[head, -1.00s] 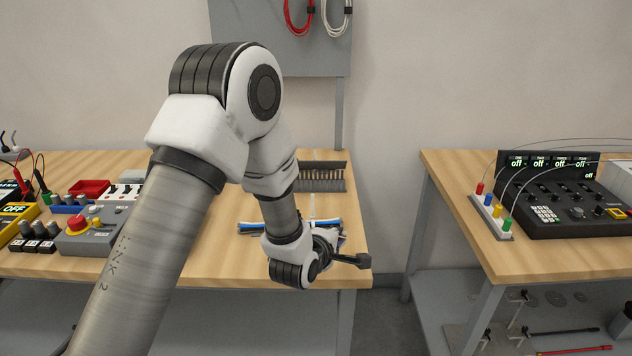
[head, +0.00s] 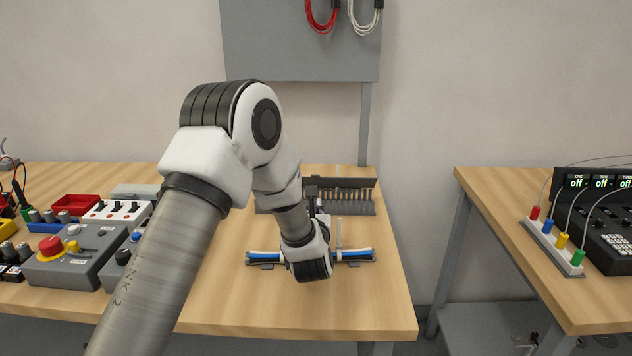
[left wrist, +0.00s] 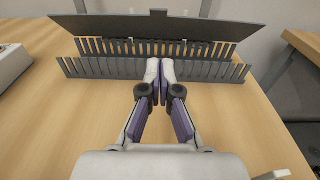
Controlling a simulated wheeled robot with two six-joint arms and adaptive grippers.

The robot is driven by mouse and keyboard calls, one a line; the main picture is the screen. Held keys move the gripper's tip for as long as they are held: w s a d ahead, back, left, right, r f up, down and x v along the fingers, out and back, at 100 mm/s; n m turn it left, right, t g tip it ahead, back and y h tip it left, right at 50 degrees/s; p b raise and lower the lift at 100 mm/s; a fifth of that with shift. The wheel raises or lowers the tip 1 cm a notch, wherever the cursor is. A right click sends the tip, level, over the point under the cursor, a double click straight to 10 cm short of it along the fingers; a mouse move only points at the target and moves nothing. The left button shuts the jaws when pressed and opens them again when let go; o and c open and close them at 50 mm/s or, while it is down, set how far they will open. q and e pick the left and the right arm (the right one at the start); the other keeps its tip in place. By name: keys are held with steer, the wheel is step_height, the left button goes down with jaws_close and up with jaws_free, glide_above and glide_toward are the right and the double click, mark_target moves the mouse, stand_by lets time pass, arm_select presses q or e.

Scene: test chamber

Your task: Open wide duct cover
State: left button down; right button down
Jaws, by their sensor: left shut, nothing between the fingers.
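The wide duct (left wrist: 90,68) is a grey trough with two comb-like slotted walls, at the far side of the bench in the left wrist view. Its slotted front also shows in the head view (head: 350,208). The cover (left wrist: 110,26) is a dark flat panel with a small tab (left wrist: 158,13) on its upper edge. It stands raised along the back of the duct and leans away, leaving the trough uncovered. My left gripper (left wrist: 160,80) is shut and empty, its fingertips together at the middle of the front wall. Contact there is unclear. My right gripper is out of view.
A holder with blue and white cables (head: 355,255) lies in front of the duct, partly behind my wrist. A grey control box (head: 72,262) and a red tray (head: 76,205) are to the left. A gap separates the right bench (head: 500,195).

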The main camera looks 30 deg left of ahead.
mark_target(316, 178)
arm_select(q)
steer(key=x, duration=0.4)
steer(key=shift+w+a+f+p, duration=0.2)
steer(key=shift+a+p, duration=0.2)
steer(key=w+r, duration=0.1)
steer(key=w+r+p, duration=0.1)
steer(key=r, duration=0.1)
steer(key=shift+a, duration=0.35)
steer(key=shift+w+a+f, duration=0.15)
steer(key=shift+w+a, duration=0.1)
steer(key=shift+w, duration=0.05)
steer(key=shift+s, duration=0.1)
